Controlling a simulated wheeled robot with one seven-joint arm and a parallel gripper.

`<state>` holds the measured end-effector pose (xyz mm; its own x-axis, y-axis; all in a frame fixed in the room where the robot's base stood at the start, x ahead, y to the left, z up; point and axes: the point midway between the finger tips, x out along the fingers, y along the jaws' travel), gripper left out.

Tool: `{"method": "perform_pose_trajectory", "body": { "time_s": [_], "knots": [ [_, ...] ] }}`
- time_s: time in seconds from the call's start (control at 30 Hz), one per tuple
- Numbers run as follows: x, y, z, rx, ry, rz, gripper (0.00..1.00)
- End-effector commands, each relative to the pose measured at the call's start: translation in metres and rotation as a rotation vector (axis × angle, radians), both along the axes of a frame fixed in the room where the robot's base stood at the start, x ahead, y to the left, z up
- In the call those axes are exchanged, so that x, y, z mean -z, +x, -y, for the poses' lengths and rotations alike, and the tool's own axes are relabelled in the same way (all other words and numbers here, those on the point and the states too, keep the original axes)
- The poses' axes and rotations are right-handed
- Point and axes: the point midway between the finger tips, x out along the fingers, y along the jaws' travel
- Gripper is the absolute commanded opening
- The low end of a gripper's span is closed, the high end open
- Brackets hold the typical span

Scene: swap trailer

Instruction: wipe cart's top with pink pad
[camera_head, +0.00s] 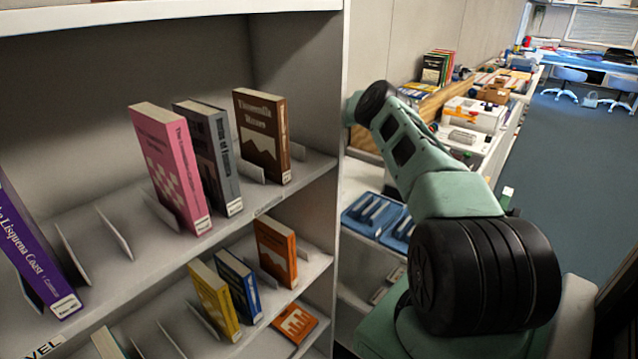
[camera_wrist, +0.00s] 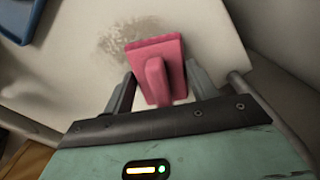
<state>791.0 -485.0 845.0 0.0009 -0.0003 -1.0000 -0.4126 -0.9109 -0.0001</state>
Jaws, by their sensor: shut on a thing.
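In the wrist view, the pink pad (camera_wrist: 170,52) is held by its upright grip between the two fingers of my gripper (camera_wrist: 158,88). My gripper is shut on it. The pad is over the pale cart top (camera_wrist: 210,30), beside a brownish smudge (camera_wrist: 118,40) that it partly covers in the picture. I cannot tell whether the pad touches the surface. In the head view, my arm reaches away past the shelf end, and my gripper and the pad are hidden.
A bookshelf (camera_head: 343,100) with several upright books fills the left of the head view. Blue trays (camera_head: 375,215) lie beyond its end. The blue floor (camera_head: 570,150) at the right is open. A metal rail (camera_wrist: 265,105) borders the cart top.

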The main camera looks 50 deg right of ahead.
Motion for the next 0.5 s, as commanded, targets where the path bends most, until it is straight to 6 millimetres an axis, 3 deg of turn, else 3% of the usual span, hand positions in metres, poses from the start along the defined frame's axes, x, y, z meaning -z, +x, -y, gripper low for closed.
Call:
{"method": "perform_pose_trajectory", "body": {
  "time_s": [0.5],
  "knots": [
    [0.0109,0.0,0.0001,0.0,0.0,0.0,0.36]
  ]
}}
